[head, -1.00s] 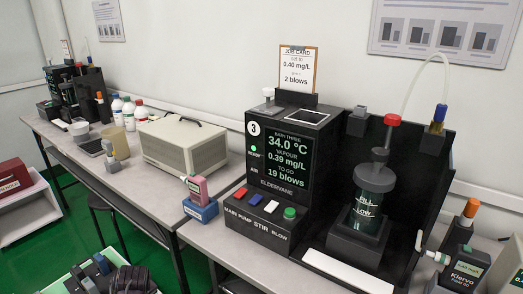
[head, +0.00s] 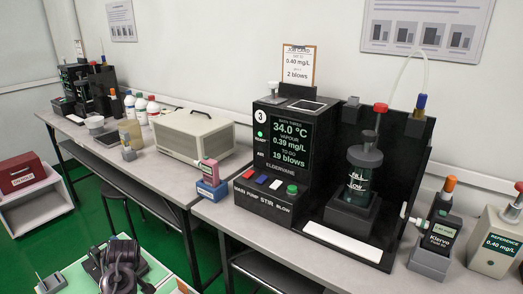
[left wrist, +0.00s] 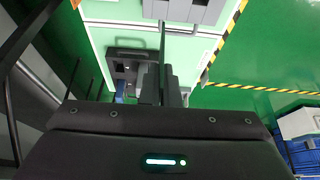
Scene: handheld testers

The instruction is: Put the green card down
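My left gripper (left wrist: 161,88) is in the left wrist view, its fingers closed on a thin dark plate (left wrist: 162,40) that sticks out past the fingertips. The plate is edge-on, so its face and colour are hidden; it fits the green card. It is above a pale green worktop (left wrist: 105,12). In the head view a dark mass (head: 122,265), apparently my left gripper and wrist, covers part of the worktop (head: 75,277) at the bottom left. No green card face can be made out there. My right gripper is not in view.
A dark stand (left wrist: 128,62) is on the worktop left of the fingers, and a grey block (left wrist: 187,10) is ahead. The long bench holds the bath unit (head: 285,150), a pink-and-blue tester (head: 211,182), a Klervo tester (head: 437,240) and a reference unit (head: 495,243).

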